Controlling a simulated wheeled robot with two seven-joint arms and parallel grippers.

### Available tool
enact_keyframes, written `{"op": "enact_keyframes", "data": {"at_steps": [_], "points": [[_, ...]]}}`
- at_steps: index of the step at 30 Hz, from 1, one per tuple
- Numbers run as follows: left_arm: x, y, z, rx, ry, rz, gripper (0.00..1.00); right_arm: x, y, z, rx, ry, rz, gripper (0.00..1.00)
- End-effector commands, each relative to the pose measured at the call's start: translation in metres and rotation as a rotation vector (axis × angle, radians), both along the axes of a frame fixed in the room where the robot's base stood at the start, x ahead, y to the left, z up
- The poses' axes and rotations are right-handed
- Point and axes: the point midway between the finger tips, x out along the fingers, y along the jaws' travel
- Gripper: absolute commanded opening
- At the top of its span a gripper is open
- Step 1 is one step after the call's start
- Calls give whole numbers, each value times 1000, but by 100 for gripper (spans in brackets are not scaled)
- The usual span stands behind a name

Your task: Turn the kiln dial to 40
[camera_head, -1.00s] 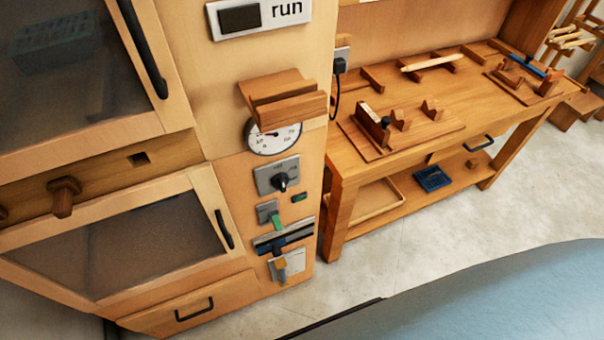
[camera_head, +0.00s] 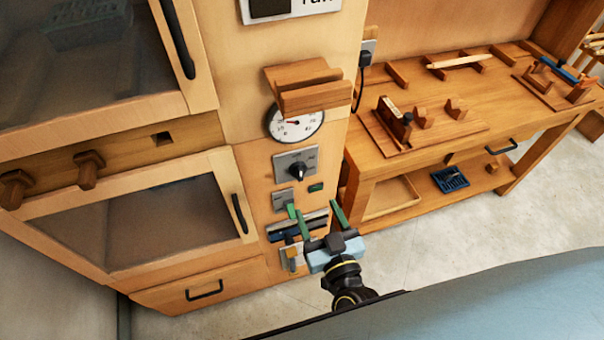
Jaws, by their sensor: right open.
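The kiln dial (camera_head: 298,170) is a black knob on a grey square plate on the kiln's front panel, below the round white gauge (camera_head: 295,123). The marks around the knob are too small to read. My right gripper (camera_head: 320,212) has come in from the bottom, with two green fingers spread apart and nothing between them. It is below and a little right of the dial in the picture, apart from it. Its fingers overlap the lower panel fittings. My left gripper is not in view.
A wooden ledge (camera_head: 308,88) juts out above the gauge. A grey lever switch (camera_head: 284,199) and a dark horizontal rail (camera_head: 284,232) sit below the dial. A workbench (camera_head: 420,160) with wooden holders stands to the right. Oven door handles (camera_head: 240,213) project at left.

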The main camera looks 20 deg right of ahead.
Motion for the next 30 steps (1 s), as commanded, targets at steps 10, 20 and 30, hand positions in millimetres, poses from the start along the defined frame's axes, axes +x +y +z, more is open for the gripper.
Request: {"op": "enact_keyframes", "data": {"at_steps": [10, 20, 30], "points": [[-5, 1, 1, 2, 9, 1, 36, 75, 3, 1, 0, -2, 1, 60], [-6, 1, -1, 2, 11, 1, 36, 109, 4, 0, 0, 1, 2, 60], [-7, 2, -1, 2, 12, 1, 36, 111, 4, 0, -1, 2, 2, 56]]}}
